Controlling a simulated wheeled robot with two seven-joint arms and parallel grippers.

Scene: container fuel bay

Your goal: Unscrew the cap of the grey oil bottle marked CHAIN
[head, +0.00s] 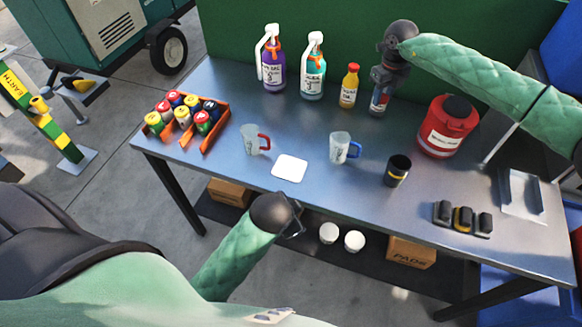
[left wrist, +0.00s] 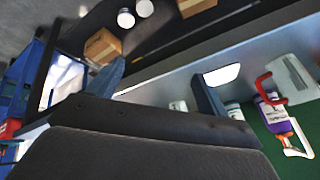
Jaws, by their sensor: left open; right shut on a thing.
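The grey oil bottle (head: 380,104) stands upright near the back of the metal table, right of a small yellow bottle. Its lower part and label show; the print is too small to read. My right gripper (head: 381,84) comes down over its upper end and is shut on it. The cap is hidden by the gripper, so I cannot tell whether the fingers hold the cap or the neck. My left gripper (head: 295,217) is open and empty, in front of the table's front edge and well away from the bottle.
A yellow bottle (head: 349,86) stands close left of the grey one; purple (head: 273,70) and teal (head: 313,75) spray bottles stand farther left. A red canister (head: 447,127) is to the right. Two jugs (head: 253,140) (head: 341,148), a black cup (head: 397,171) and a white pad (head: 290,168) lie forward.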

